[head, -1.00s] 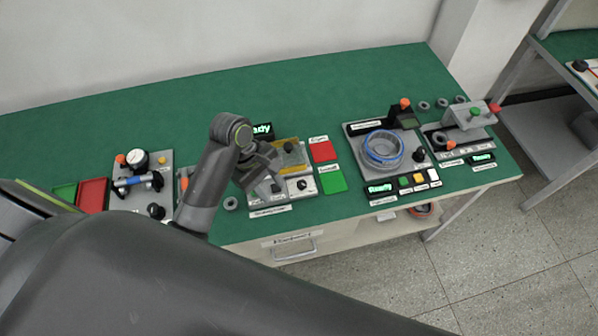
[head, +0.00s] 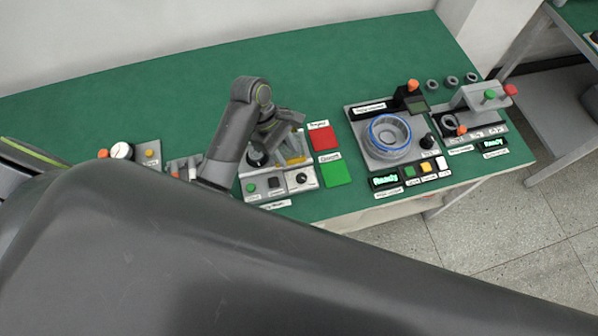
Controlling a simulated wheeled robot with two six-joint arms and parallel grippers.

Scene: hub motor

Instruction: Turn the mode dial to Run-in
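A tester station (head: 312,186) with a light front panel stands mid-bench. A small black dial (head: 302,178) with a light mark sits at the panel's right, beside dark and green buttons. Another round black knob (head: 257,154) shows behind the panel, partly covered by my arm. A further black knob (head: 427,141) is on the ring station to the right. The labels are too small to read, so I cannot tell which is the mode dial. My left gripper (head: 278,138) is over the back of the tester station, apart from the small dial; its finger opening is unclear. My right gripper is not visible.
Red (head: 323,138) and green (head: 336,173) pads lie right of the tester. The ring station (head: 360,125) holds a grey part with a blue ring (head: 390,133). A grey press (head: 480,96) stands farther right. My large arm link hides the front left. The bench's back is clear.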

